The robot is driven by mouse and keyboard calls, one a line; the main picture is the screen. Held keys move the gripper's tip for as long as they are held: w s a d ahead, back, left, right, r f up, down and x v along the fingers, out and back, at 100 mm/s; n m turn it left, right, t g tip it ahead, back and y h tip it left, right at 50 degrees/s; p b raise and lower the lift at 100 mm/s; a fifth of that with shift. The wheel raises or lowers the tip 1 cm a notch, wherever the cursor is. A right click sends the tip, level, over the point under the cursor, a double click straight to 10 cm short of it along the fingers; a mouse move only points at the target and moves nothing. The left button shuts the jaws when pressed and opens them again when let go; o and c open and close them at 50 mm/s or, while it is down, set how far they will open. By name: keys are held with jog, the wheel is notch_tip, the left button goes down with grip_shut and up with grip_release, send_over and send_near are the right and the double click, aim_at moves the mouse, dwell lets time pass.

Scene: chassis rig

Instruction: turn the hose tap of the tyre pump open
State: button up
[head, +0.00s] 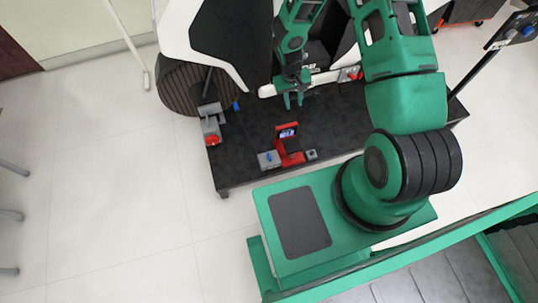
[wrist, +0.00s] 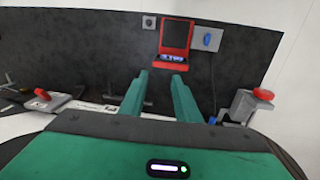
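My gripper (head: 293,100) is over the black bench, with its two green fingers apart and nothing between them; they also show in the wrist view (wrist: 161,80). No part is plainly labelled as the tyre pump or its hose tap. A red stand with a small lit screen (head: 288,139) is at the bench's near edge, ahead of the fingers in the wrist view (wrist: 175,40). Beside it is a grey box with a blue knob (head: 269,158), also in the wrist view (wrist: 207,39). A grey unit with a red round knob (head: 212,138) stands at the bench's left.
The black bench (head: 245,140) has bare room between these units. A small dark box (head: 312,155) sits right of the red stand. A grey piece with a red part (head: 352,73) is at the back right. A white-and-black shell (head: 235,40) rises behind the bench.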

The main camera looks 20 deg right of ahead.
jog(key=y, duration=0.2)
send_near(269, 156)
jog(key=shift+n, duration=0.3)
notch_tip(269, 156, down, 8)
jog(key=shift+a+f, duration=0.1)
grip_shut()
